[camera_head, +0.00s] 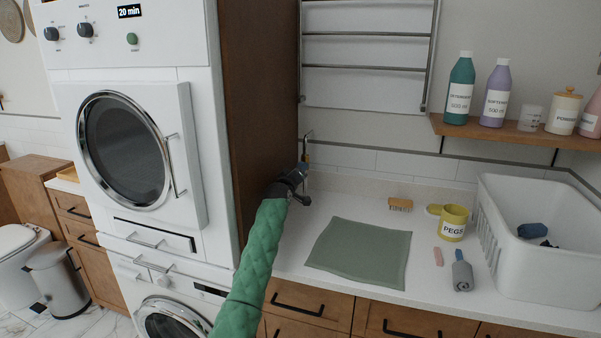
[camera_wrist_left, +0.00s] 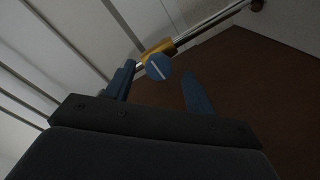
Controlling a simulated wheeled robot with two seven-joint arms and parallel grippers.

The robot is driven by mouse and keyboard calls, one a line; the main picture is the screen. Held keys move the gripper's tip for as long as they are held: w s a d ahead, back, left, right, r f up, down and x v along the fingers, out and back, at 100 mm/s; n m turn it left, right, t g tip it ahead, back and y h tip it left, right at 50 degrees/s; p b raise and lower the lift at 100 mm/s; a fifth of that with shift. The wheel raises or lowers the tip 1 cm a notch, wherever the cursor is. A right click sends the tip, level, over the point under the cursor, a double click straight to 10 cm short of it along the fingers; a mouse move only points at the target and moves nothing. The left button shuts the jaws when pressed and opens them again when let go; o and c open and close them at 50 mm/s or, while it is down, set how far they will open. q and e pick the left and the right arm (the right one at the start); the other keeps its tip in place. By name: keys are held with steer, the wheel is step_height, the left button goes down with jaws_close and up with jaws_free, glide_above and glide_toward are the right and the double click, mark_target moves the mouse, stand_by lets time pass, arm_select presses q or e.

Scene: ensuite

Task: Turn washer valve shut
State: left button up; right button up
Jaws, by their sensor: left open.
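The washer valve shows in the left wrist view as a round blue knob (camera_wrist_left: 158,67) with a pale line across its face, on a brass body (camera_wrist_left: 157,48) fitted to a metal pipe. My left gripper (camera_wrist_left: 158,88) is open, with one blue finger on each side of the knob's line of approach. The knob is nearer the left finger; whether it touches is unclear. In the head view my left gripper (camera_head: 301,176) is at the wall beside the tall brown cabinet side, and it mostly hides the valve. A bit of brass (camera_head: 305,158) shows just above it. My right gripper is not in view.
The brown cabinet panel (camera_head: 257,110) stands close left of my gripper. A towel rail (camera_head: 366,68) hangs above. The counter holds a green cloth (camera_head: 360,252), a brush (camera_head: 400,204), a yellow pegs cup (camera_head: 453,222) and a white basket (camera_head: 540,270). Stacked machines (camera_head: 140,130) stand left.

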arm_select(q)
steer(key=shift+v, duration=1.5)
